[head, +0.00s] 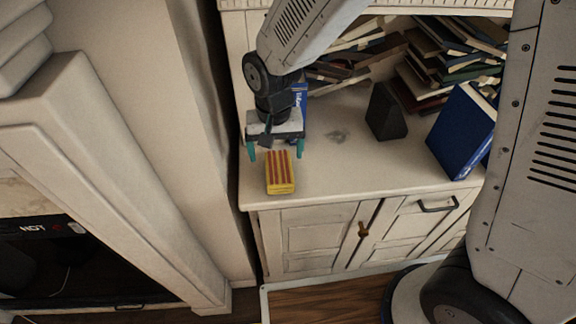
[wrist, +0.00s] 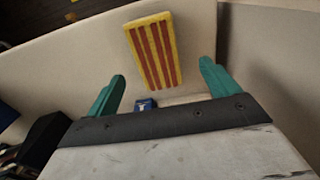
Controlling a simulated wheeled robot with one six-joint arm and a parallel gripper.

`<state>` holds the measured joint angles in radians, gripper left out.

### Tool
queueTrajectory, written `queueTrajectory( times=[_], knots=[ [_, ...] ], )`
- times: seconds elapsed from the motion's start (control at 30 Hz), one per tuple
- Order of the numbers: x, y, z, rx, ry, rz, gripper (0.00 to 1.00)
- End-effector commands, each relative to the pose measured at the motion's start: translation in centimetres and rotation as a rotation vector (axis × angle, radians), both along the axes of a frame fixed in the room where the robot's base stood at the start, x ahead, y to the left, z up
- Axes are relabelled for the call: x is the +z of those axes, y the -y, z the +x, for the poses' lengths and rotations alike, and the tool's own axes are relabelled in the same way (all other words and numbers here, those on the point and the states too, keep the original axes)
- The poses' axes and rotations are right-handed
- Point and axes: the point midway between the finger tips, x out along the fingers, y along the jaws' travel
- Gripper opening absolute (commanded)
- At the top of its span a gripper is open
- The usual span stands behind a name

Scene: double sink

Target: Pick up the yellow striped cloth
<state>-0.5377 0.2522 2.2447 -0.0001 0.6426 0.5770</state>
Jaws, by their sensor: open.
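The yellow and red striped thing (head: 280,173) lies on the cabinet top near its front left corner. It looks like a stiff, box-like block rather than a loose cloth. In the wrist view, the striped thing (wrist: 153,50) lies slightly tilted, ahead of and between the teal fingertips. My gripper (head: 276,151) is open and empty, with its fingers pointing toward the striped thing. In the wrist view, my gripper (wrist: 162,72) shows a clear gap on both sides of it. I cannot tell the exact height of the fingertips above the surface.
A blue box (head: 301,103) stands close behind my gripper. A dark wedge-shaped block (head: 386,112) and a blue book (head: 462,132) stand to the right. Piled books (head: 450,55) fill the back. The cabinet top (head: 340,170) is clear to the right of the striped thing.

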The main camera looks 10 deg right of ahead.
Motion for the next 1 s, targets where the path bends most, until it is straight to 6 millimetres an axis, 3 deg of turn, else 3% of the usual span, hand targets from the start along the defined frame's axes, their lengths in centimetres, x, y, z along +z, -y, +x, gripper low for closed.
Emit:
queueTrajectory(
  times=[0.5, 0.77, 0.93, 1.0],
  knots=[
    [-6.5, 0.6, 0.3, 0.007, -0.003, -0.002, 0.87],
    [-6.8, 0.7, 0.3, 0.006, -0.001, -0.001, 0.87],
    [-6.8, 0.8, 0.4, 0.005, -0.002, -0.001, 0.46],
    [-6.8, 0.8, 0.4, 0.005, -0.002, -0.001, 0.40]
  ],
)
